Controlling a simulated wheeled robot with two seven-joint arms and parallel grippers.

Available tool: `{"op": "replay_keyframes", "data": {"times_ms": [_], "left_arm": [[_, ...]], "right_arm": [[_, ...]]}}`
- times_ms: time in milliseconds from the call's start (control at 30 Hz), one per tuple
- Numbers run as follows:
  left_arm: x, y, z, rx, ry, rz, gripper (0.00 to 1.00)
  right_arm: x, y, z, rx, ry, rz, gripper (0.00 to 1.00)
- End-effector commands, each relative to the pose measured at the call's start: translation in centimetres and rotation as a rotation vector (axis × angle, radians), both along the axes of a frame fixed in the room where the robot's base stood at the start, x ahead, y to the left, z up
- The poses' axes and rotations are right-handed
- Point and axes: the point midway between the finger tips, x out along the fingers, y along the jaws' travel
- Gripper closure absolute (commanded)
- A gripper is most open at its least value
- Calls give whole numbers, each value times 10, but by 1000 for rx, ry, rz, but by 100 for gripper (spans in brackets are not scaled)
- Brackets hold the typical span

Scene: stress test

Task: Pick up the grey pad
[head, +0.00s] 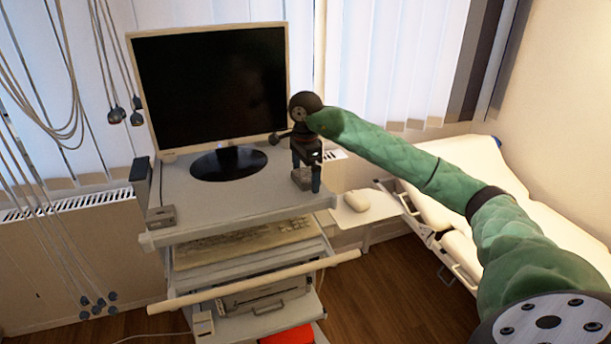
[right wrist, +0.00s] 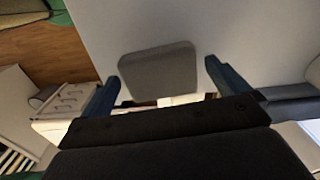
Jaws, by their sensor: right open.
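The grey pad (head: 302,179) sits near the right front edge of the cart's top shelf. It also shows in the right wrist view as a flat grey block with rounded corners (right wrist: 160,72). My right gripper (head: 306,176) is open, pointing down at the pad. In the right wrist view, its two blue fingers (right wrist: 162,70) stand apart, one on each side of the pad, with a gap visible at each side. I cannot tell how far the fingertips are above the shelf. My left gripper is not in view.
A monitor (head: 210,95) stands on the cart top (head: 215,205) close behind my gripper. A small grey box (head: 160,217) lies at the left front corner. A keyboard shelf (head: 245,243) and a white mouse (head: 357,200) on a side tray are lower. A bed is at right.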

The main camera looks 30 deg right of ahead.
Motion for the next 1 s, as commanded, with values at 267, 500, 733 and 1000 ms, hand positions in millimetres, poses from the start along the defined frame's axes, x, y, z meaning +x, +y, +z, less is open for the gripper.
{"op": "replay_keyframes", "data": {"times_ms": [267,500,733,1000], "left_arm": [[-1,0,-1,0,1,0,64],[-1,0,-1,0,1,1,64],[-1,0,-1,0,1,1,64],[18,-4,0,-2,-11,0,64]], "right_arm": [[0,0,-2,0,0,0,4],[0,0,-1,0,0,0,45],[0,0,-1,0,-1,0,45],[1,0,11,0,-4,0,45]]}}
